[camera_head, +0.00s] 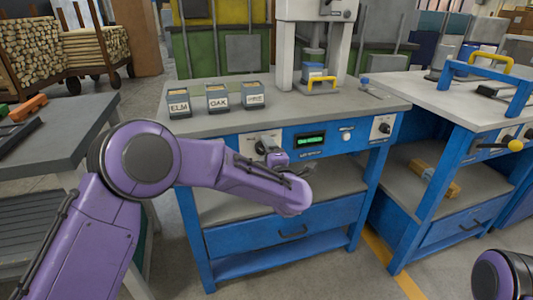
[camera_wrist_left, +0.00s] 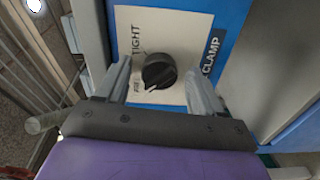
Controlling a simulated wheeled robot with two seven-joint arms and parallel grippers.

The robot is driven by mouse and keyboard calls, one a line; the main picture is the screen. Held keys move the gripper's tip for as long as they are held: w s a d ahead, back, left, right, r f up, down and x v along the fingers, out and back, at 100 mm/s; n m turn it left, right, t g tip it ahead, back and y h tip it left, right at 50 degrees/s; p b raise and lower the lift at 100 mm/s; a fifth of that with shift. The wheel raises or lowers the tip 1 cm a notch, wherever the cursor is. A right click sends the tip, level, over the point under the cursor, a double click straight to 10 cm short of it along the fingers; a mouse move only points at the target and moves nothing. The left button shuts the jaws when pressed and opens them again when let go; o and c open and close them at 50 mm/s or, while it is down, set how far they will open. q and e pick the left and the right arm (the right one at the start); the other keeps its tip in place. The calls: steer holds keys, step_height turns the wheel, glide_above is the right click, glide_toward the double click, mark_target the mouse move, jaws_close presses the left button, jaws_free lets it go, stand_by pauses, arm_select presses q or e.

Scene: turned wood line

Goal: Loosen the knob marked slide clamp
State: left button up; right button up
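The black slide clamp knob (camera_wrist_left: 160,71) sits on a cream panel (camera_wrist_left: 140,25) lettered TIGHT, beside the word CLAMP on blue, in the left wrist view. Its white pointer mark faces the lower left, away from TIGHT. My left gripper (camera_wrist_left: 158,78) is open, with one finger on each side of the knob and visible gaps. In the head view my left gripper (camera_head: 276,158) is at the cream panel (camera_head: 246,144) on the blue bench front, largely covering the knob. Part of my right arm (camera_head: 503,275) shows at the lower right; its gripper is out of view.
A green-lit display (camera_head: 310,141) and another black knob (camera_head: 384,128) are on the same bench front. Bins marked ELM (camera_head: 179,106) and OAK (camera_head: 217,101) and a third bin (camera_head: 254,98) stand on top. A drawer (camera_head: 290,231) is below.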

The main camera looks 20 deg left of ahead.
arm_select(q)
steer(key=v, duration=1)
steer(key=shift+s+d+p, duration=0.2)
steer(key=shift+p, duration=0.2)
steer(key=s+a+f+m+g+h, duration=0.1)
steer(key=s+a+f+m+h, duration=0.15)
steer(key=f+m, duration=0.4)
steer(key=s+a+f+m+g+h, duration=0.1)
steer(key=s+f+m+h, duration=0.2)
steer(key=f, duration=0.6)
steer(key=s+a+f+m+g+h, duration=0.15)
steer(key=s+f+m, duration=0.25)
steer(key=f, duration=0.4)
steer(key=s+a+f+m+g, duration=0.3)
steer(key=s+a+f+g, duration=0.15)
steer(key=s+f, duration=0.45)
steer(key=s+a+f+g, duration=0.2)
steer(key=s+a, duration=0.2)
steer(key=s, duration=0.5)
steer(key=s+a+f+g, duration=0.2)
steer(key=s+a+f, duration=0.15)
steer(key=s, duration=0.55)
step_height(320, 180, up, 17)
steer(key=p, duration=1.7)
steer(key=shift+s, duration=0.4)
